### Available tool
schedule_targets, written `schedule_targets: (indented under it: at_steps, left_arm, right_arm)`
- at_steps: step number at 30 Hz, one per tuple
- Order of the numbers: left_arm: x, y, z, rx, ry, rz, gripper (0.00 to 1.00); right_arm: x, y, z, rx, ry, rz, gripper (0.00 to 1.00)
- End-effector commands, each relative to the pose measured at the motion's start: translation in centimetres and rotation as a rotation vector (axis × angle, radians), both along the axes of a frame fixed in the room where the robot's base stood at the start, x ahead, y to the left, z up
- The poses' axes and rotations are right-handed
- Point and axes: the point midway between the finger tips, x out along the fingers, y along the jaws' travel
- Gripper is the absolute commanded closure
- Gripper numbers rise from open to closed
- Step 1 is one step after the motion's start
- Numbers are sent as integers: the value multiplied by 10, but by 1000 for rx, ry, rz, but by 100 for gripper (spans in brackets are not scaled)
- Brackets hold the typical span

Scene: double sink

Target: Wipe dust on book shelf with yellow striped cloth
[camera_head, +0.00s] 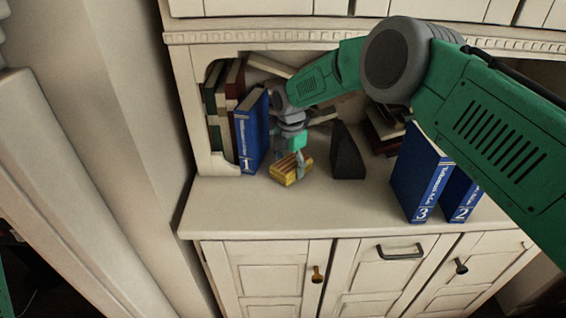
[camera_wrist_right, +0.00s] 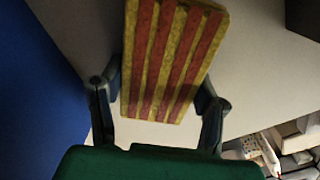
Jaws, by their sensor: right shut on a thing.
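The yellow cloth with red stripes (camera_head: 287,172) is a small folded block at the left part of the book shelf (camera_head: 260,205). My right gripper (camera_head: 298,163) is shut on the cloth, which looks to be on or just above the shelf surface. In the right wrist view the cloth (camera_wrist_right: 168,60) sits between the two fingers (camera_wrist_right: 160,95). I cannot tell any dust on the pale surface. My left gripper is not in view.
A blue book marked 1 (camera_head: 250,135) stands left of the cloth. A dark wedge-shaped object (camera_head: 348,152) stands to its right. Blue books marked 3 (camera_head: 415,180) and 2 (camera_head: 461,197) stand further right. The shelf front is clear.

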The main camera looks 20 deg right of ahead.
Motion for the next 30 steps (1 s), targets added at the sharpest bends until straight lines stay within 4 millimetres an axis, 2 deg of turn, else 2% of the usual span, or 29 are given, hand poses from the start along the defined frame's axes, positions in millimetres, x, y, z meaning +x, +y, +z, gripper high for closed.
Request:
schedule_targets:
  at_steps: [11, 22, 30]
  left_arm:
    - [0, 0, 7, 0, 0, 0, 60]
    - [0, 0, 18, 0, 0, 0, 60]
    - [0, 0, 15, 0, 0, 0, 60]
  right_arm:
    - [-4, -17, 1, 3, -2, -2, 66]
    - [-12, -45, -1, 2, -1, -1, 66]
    - [-13, -46, -5, 2, -1, 0, 66]
